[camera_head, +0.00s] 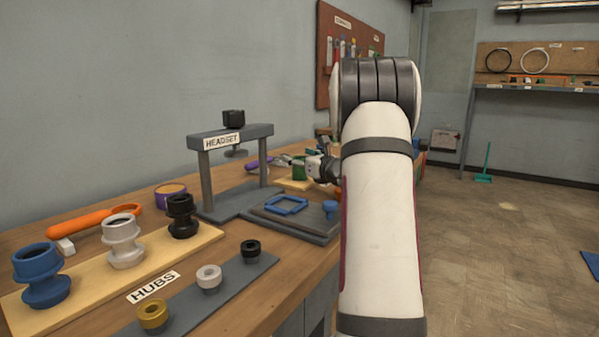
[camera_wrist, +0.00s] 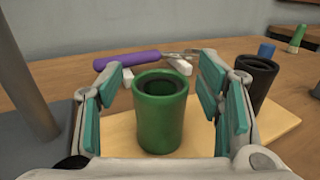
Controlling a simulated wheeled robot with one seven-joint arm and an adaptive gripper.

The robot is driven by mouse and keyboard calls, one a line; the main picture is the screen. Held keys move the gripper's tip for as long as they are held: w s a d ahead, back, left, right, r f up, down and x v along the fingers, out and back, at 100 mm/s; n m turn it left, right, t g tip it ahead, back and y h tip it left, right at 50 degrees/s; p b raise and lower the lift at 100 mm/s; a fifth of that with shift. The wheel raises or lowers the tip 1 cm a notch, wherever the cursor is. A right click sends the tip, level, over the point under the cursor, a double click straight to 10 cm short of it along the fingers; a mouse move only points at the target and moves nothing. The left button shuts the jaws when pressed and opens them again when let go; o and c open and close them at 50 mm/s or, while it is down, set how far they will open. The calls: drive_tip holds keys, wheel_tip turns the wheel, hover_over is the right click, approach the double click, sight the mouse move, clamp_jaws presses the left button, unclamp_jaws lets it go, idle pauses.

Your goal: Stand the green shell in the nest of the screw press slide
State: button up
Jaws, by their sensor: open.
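The green shell (camera_wrist: 160,118) is a hollow cylinder standing upright on a pale wooden board (camera_wrist: 203,138). In the head view the shell (camera_head: 299,170) shows behind the press. My gripper (camera_wrist: 163,95) is open, with one teal-padded finger on each side of the shell and gaps visible between pads and shell. In the head view my gripper (camera_head: 305,165) is small and partly hidden by my arm. The screw press (camera_head: 230,143), labelled HEADSET, has a slide (camera_head: 290,222) in front with a blue square frame, the nest (camera_head: 286,205), which looks empty. A blue knob (camera_head: 331,209) stands beside it.
A black cylinder (camera_wrist: 255,80) stands just right of the shell on the board. A purple-handled tool (camera_wrist: 127,59) lies behind it. The press post (camera_wrist: 25,85) rises at left in the wrist view. Hubs on boards (camera_head: 125,250) fill the near bench.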

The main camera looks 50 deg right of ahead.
clamp_jaws()
drive_tip(key=shift+r, duration=0.1)
